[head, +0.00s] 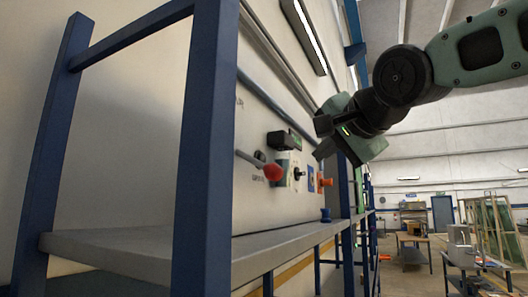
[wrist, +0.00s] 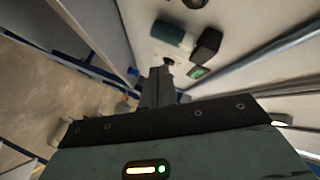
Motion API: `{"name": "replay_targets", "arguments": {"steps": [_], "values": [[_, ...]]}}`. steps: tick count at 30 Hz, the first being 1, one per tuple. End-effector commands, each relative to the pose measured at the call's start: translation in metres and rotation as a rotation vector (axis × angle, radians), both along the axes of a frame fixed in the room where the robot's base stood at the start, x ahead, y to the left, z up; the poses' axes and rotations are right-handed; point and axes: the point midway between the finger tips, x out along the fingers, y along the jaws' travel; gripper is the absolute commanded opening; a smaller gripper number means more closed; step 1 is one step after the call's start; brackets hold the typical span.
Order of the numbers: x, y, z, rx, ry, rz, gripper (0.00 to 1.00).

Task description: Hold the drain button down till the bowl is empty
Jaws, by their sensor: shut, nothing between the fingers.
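My gripper (wrist: 160,75) is shut and empty, with its fingertips toward the wall panel. In the head view my gripper (head: 322,128) is in front of the panel, above and right of its controls. The panel carries a red ball on a lever (head: 273,172), a dark box (head: 283,140), a dark round knob (head: 298,173) and an orange-red button (head: 325,182). In the wrist view a small dark knob (wrist: 168,62) shows just beyond the fingertips; I cannot tell whether they touch. A green-lit part (wrist: 199,72) is beside it. I cannot tell which is the drain button. No bowl is visible.
A blue metal frame (head: 205,150) with a grey shelf (head: 150,250) stands close at the left. Several pipes run along the wall. The hall floor opens at the right, with a table (head: 412,240) and a rack (head: 490,225) farther back.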

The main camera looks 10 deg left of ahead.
Motion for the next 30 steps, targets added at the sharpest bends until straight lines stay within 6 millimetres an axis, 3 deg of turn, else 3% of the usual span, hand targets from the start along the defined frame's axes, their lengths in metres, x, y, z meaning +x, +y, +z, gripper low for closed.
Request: {"name": "replay_targets", "arguments": {"steps": [14, 30], "values": [[0.003, 0.007, -0.001, -0.002, 0.0, 0.001, 0.0], [0.026, 0.071, -0.002, -0.001, 0.0, 0.003, 0.0]]}}
